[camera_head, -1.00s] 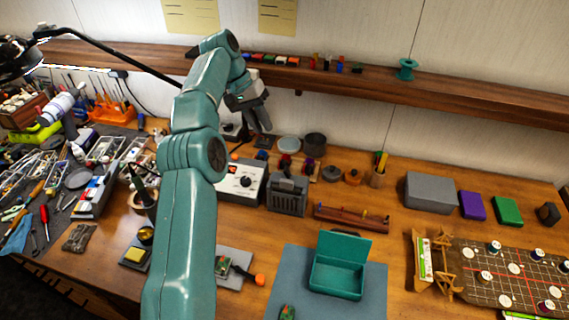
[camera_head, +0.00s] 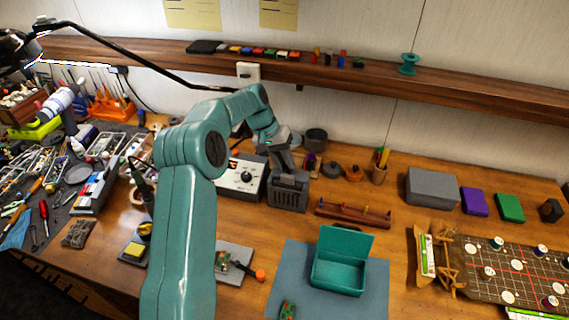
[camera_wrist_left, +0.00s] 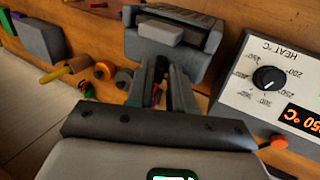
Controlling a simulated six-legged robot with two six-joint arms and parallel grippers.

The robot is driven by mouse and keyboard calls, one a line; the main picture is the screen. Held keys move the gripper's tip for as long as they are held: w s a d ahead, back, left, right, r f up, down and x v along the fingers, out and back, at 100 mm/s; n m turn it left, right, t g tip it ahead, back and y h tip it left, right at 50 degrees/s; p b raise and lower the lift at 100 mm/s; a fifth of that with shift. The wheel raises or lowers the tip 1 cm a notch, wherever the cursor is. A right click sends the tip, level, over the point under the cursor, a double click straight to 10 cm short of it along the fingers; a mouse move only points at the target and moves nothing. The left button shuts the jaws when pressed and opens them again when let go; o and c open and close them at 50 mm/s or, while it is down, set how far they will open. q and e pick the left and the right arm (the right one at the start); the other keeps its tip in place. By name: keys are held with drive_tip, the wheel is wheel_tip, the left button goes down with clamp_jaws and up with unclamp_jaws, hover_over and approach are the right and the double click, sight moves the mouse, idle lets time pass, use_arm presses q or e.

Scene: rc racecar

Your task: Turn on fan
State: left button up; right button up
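The fan is taken to be the dark grey slatted box (camera_head: 288,192) on the bench, right of the white heat-control unit. In the left wrist view it is the grey box (camera_wrist_left: 172,50) at the top, with a lighter grey block on its near face. My left gripper (camera_head: 286,168) is over the box's upper rear in the head view, partly hiding it. In the left wrist view the fingers (camera_wrist_left: 164,68) point toward the box, with a narrow gap and nothing held between them. I cannot tell whether they touch it. My right gripper is not in view.
The white heat-control unit (camera_head: 241,178) stands close left of the box. Cups (camera_head: 316,140) and small jars stand behind it. A wooden rack (camera_head: 352,214) is to the right, and an open teal box (camera_head: 340,272) is in front. The wall shelf (camera_head: 440,88) runs above.

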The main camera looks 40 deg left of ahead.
sight(291, 173)
use_arm(q)
drive_tip(key=shift+d, duration=0.1)
clamp_jaws()
drive_tip(key=shift+d+r, duration=0.1)
drive_tip(key=shift+w+d+r+g+y+p, duration=0.1)
drive_tip(key=shift+d+g+y+p, duration=0.15)
drive_tip(key=shift+y, duration=0.25)
drive_tip(key=shift+w+d+r+g+y+p, duration=0.1)
drive_tip(key=shift+g+y+p, duration=0.15)
drive_tip(key=shift+y, duration=0.25)
drive_tip(key=g+y, duration=0.1)
drive_tip(key=d+y, duration=0.1)
drive_tip(key=y, duration=0.1)
drive_tip(key=shift+w+f+g, duration=0.1)
drive_tip(key=shift+w+g, duration=0.25)
drive_tip(key=shift+g, duration=0.05)
drive_tip(key=shift+w+d+f+g+y, duration=0.15)
drive_tip(key=shift+d+g+y, duration=0.3)
drive_tip(key=shift+y, duration=0.4)
drive_tip(key=shift+w+d+f+g+y, duration=0.15)
drive_tip(key=shift+d+g+y, duration=0.1)
drive_tip(key=shift+g+y, duration=0.45)
drive_tip(key=shift+y, duration=0.25)
